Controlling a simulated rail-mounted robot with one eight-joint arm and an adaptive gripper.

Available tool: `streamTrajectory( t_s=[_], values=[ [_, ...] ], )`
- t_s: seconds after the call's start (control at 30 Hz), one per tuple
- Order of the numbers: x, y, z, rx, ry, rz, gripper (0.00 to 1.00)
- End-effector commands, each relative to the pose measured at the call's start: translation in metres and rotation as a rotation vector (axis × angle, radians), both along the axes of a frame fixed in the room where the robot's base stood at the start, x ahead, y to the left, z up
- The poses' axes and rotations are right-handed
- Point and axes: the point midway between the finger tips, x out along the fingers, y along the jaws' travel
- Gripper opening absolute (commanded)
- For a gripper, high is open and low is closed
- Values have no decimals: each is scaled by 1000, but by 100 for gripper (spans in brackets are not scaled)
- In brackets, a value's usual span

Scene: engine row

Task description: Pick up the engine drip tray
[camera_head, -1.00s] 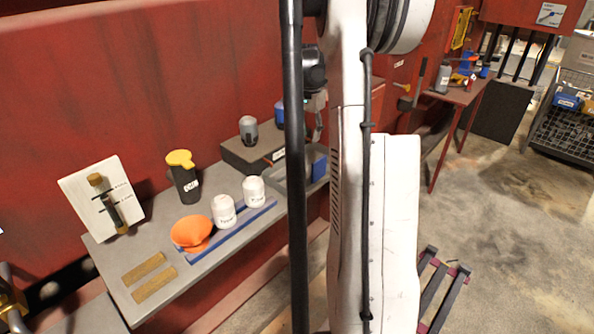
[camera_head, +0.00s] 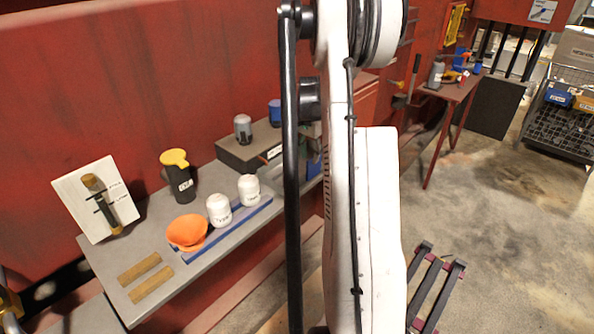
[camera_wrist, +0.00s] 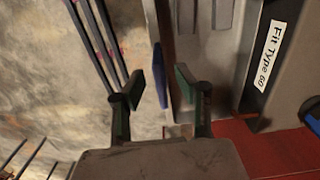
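The engine drip tray appears to be the blue-edged, grey tray at the right end of the bench. In the head view my arm covers most of it, and only a blue sliver (camera_head: 314,167) shows. In the wrist view a blue wall (camera_wrist: 159,75), apparently the tray's edge, stands between my fingers, with a grey surface to its right. My gripper (camera_wrist: 161,88) is open, one finger on each side of this blue wall. Visible gaps remain on both sides; I cannot tell how deep the fingers reach. My gripper is hidden in the head view.
White jars, an orange funnel (camera_head: 187,232) and a black jug (camera_head: 179,176) occupy the bench (camera_head: 215,245). A dark rack (camera_head: 436,285) stands on the floor at right.

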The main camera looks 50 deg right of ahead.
Motion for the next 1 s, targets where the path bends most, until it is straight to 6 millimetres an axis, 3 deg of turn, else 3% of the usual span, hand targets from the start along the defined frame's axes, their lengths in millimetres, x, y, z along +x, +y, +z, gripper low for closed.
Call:
streamTrajectory(
  t_s=[0.3, 0.57, 0.8, 1.0],
  values=[
    [-3, -6, -41, 0, 0, -1, 32],
    [-3, -6, -45, 0, 0, 0, 32],
    [-3, -6, -45, 0, 0, 0, 1],
    [-3, -6, -45, 0, 0, 0, 0]
  ],
)
